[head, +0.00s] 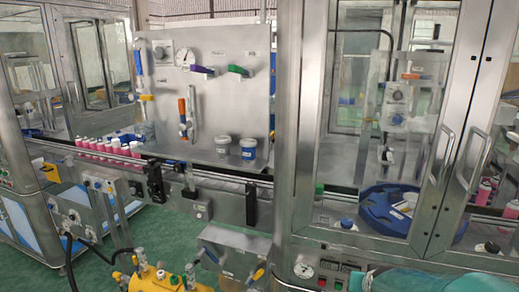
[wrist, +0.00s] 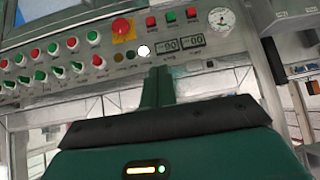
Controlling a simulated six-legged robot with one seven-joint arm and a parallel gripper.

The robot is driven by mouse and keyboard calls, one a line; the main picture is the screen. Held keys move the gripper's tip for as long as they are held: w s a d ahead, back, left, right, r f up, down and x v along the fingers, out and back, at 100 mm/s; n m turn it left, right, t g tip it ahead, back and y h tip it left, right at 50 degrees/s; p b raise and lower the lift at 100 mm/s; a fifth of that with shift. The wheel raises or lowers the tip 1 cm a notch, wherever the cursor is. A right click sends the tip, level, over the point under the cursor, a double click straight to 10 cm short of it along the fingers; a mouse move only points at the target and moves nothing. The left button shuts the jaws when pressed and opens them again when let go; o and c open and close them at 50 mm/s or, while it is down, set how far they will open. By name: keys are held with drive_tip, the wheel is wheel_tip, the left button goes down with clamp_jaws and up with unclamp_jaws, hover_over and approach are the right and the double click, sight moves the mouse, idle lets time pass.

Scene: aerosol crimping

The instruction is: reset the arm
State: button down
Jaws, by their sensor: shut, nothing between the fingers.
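My gripper (wrist: 157,88) shows in the wrist view as a narrow green shape rising from a wide green housing with a black band and a small lit indicator. Its fingers are together and hold nothing. Behind it is a control panel (wrist: 70,62) with rows of red and green knobs, a red emergency stop on a yellow plate (wrist: 123,28), two small displays and a round gauge (wrist: 221,19). In the head view a teal part of my arm shows at the lower right edge; the fingers are not visible there.
In the head view a steel machine with glass doors (head: 475,160) stands at the right, above my arm. A conveyor carries several pink cans (head: 110,148) at the left. An upright steel panel (head: 215,115) holds valves and a gauge. A yellow tank (head: 155,280) sits low in front. Green floor is open at the lower left.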

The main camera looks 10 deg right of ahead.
drive_tip(key=s+a+r+n+g+y, duration=0.1)
drive_tip(key=s+a+r+n, duration=0.1)
drive_tip(key=s+a+r, duration=0.3)
drive_tip(key=s+a+r+n+g+y, duration=0.1)
drive_tip(key=s+a+r+n+y, duration=0.1)
drive_tip(key=s+a+r, duration=0.3)
drive_tip(key=s+a, duration=0.4)
drive_tip(key=a, duration=0.4)
drive_tip(key=shift+s+r+n, duration=0.25)
drive_tip(key=shift+s+n, duration=0.05)
drive_tip(key=shift+n, duration=0.1)
drive_tip(key=shift+d, duration=0.15)
